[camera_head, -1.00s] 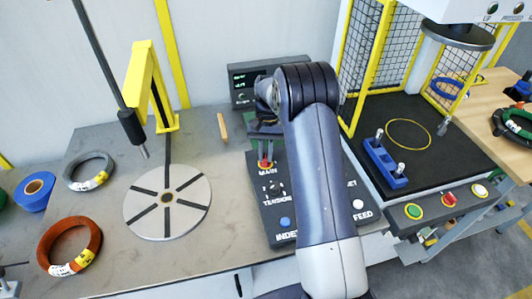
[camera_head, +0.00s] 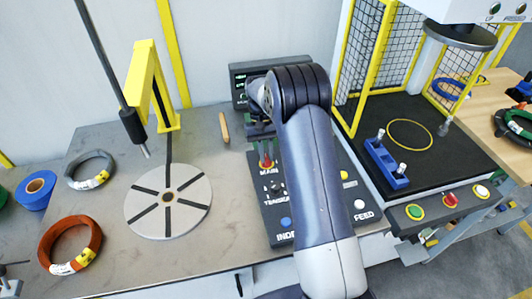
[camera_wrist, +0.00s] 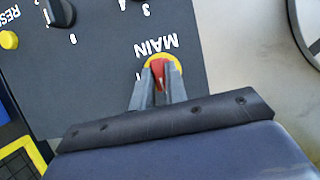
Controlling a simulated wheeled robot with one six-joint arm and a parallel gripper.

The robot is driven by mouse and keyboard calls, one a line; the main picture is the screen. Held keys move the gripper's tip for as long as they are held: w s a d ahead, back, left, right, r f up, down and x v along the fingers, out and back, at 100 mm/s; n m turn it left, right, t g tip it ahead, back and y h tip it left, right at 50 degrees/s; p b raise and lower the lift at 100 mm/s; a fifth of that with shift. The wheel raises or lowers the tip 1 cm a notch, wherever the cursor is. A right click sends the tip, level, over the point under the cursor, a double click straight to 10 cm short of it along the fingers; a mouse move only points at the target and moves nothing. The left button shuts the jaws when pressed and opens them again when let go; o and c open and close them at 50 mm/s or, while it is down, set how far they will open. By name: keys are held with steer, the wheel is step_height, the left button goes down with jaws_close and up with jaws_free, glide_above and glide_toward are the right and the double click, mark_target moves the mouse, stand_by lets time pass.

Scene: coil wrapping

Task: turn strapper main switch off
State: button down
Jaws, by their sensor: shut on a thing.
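In the wrist view my gripper (camera_wrist: 158,80) has both fingers closed on the sides of the red knob. In the head view the switch (camera_head: 266,165) shows as a small red and yellow spot at the panel's upper left, with my gripper (camera_head: 266,150) right over it. My arm hides the middle of the panel. The knob's exact angle is hard to tell.
The panel also carries a tension dial, a blue button (camera_head: 286,222), a white FEED button (camera_head: 359,204) and a yellow button (camera_wrist: 8,40). A display box (camera_head: 240,82) stands behind. A slotted turntable (camera_head: 140,205) lies left. A yellow-framed cage (camera_head: 380,60) stands right.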

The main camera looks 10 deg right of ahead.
steer(key=c, duration=1.4)
jaws_free()
steer(key=shift+c, duration=0.2)
steer(key=b+v, duration=0.1)
steer(key=v, duration=1)
steer(key=shift+s+f, duration=0.1)
steer(key=p+x, duration=0.1)
steer(key=x, duration=0.9)
steer(key=shift+s+f, duration=0.1)
steer(key=shift+f, duration=0.25)
